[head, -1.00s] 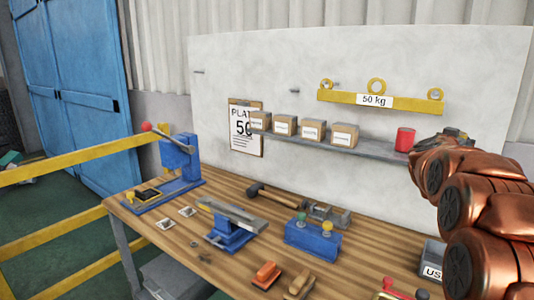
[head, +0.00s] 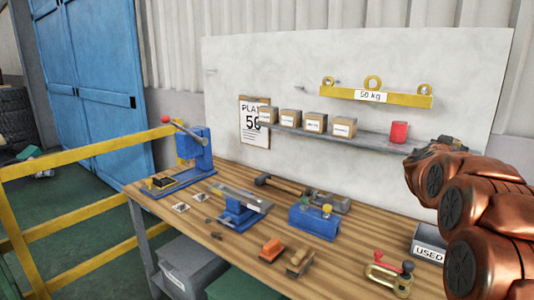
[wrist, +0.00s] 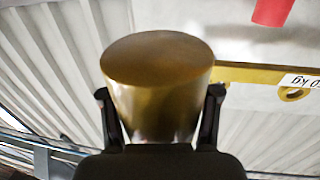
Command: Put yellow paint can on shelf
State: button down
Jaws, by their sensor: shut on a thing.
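A dull yellow can (wrist: 155,65) fills the middle of the wrist view, its flat round end facing the camera. My gripper (wrist: 159,97) is shut on it, with one dark finger on each side. In the head view the can is hidden behind my copper-coloured arm, whose far end is at the right, beside the shelf's right end. The grey shelf (head: 372,143) is mounted on the pale wall panel above the workbench. A red can (head: 399,132) stands near its right end, and it also shows in the wrist view (wrist: 271,11).
Several small labelled boxes (head: 316,122) stand on the shelf's left and middle, with a short bare stretch before the red can. A yellow 50 kg bar (head: 410,99) hangs above. Tools and a grey USED bin (head: 428,243) crowd the workbench (head: 338,268). Yellow railings (head: 80,153) are at left.

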jog(key=w+a+f+n+t+y, duration=0.2)
jog(key=a+f+n+y, duration=0.1)
jog(key=a, duration=0.9)
jog(key=w+a+f+n+t+y, duration=0.2)
jog(key=a+f+y, duration=0.4)
jog(key=a, duration=0.7)
jog(key=w+a+f+n+t+y, duration=0.2)
jog(key=a+f, duration=0.6)
jog(key=a, duration=0.5)
jog(key=w+n+y, duration=0.1)
jog(key=n+y, duration=0.1)
jog(key=n, duration=0.1)
jog(key=shift+w+f+y, duration=0.2)
jog(key=shift+w+y, duration=0.05)
jog(key=shift+y, duration=0.15)
